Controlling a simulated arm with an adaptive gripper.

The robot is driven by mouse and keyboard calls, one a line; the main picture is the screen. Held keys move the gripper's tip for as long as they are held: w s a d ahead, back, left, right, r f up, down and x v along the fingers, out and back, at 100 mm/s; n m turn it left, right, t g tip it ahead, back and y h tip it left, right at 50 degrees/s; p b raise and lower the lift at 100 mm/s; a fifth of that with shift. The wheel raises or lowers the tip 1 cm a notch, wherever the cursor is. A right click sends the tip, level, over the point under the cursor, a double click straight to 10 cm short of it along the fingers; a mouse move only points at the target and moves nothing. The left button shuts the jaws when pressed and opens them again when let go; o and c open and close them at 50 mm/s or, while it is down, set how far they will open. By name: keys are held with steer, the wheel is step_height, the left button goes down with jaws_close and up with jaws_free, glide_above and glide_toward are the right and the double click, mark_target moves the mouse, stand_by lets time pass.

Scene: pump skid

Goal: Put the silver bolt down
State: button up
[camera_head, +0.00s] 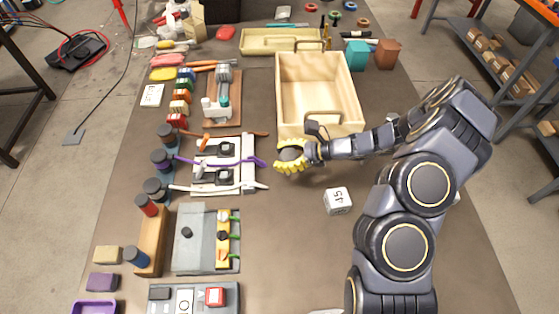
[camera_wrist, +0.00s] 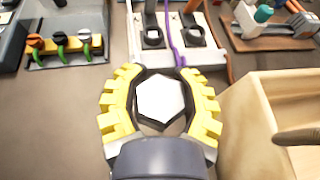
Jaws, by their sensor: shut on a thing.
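The silver bolt (camera_wrist: 160,98) shows in the wrist view as a pale hexagonal head between the yellow fingers of my gripper (camera_wrist: 160,73). The fingers curve around it on both sides. The rest of the bolt is hidden below the head. In the head view my gripper (camera_head: 290,158) hangs over the brown table (camera_head: 290,230), just left of the wooden box's near end. The bolt cannot be made out clearly there. How high it is above the table is hard to tell.
The open wooden box (camera_head: 345,128) stands behind and right of my gripper. A white board with black clamps and a purple cable (camera_head: 245,161) lies to the left. A white numbered cube (camera_head: 338,201) sits to the near right. The table toward the front is largely clear.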

steer(key=shift+w+a+f, duration=0.15)
steer(key=shift+w+f, duration=0.7)
steer(key=shift+f, duration=1.7)
steer(key=shift+f, duration=0.1)
steer(key=o, duration=1.2)
